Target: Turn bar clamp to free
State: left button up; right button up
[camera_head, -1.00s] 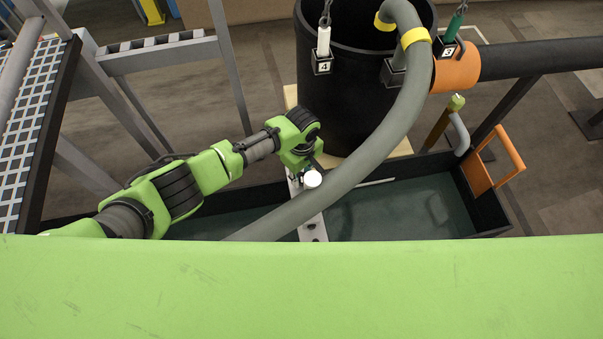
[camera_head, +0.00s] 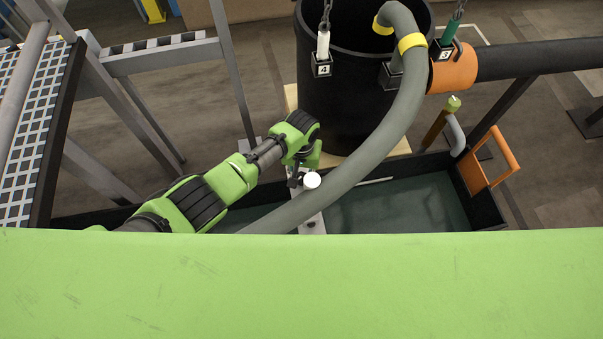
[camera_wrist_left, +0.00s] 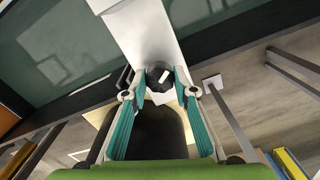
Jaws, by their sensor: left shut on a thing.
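A pale flat bar (camera_head: 314,225) lies across the dark trough, and it also shows in the left wrist view (camera_wrist_left: 148,35). On it, a dark round knob with a white mark, which I take for the bar clamp (camera_wrist_left: 159,71), sits between my left fingertips in the left wrist view. My left gripper (camera_wrist_left: 163,84) has teal-sided fingers and is shut on this knob. In the head view my left gripper (camera_head: 296,180) is small and partly hidden by its own wrist. A white round piece (camera_head: 312,179) shows beside it. My right gripper is in neither view.
A thick grey hose (camera_head: 350,172) runs down past my left gripper, close on its right. A black tank (camera_head: 335,95) stands behind. The trough (camera_head: 400,205) holds dark green water. An orange handle (camera_head: 487,157) is at its right end.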

aim_at(301, 176)
pick_arm(q)
jog(key=m, duration=0.6)
jog(key=shift+m, duration=0.3)
jog(key=m, duration=1.2)
jog(key=shift+m, duration=0.3)
jog(key=m+b, duration=0.1)
jog(key=m, duration=0.4)
jog(key=shift+m, duration=0.4)
jog(key=o, duration=1.1)
jog(key=shift+c, duration=0.2)
notch_tip(301, 176, up, 12)
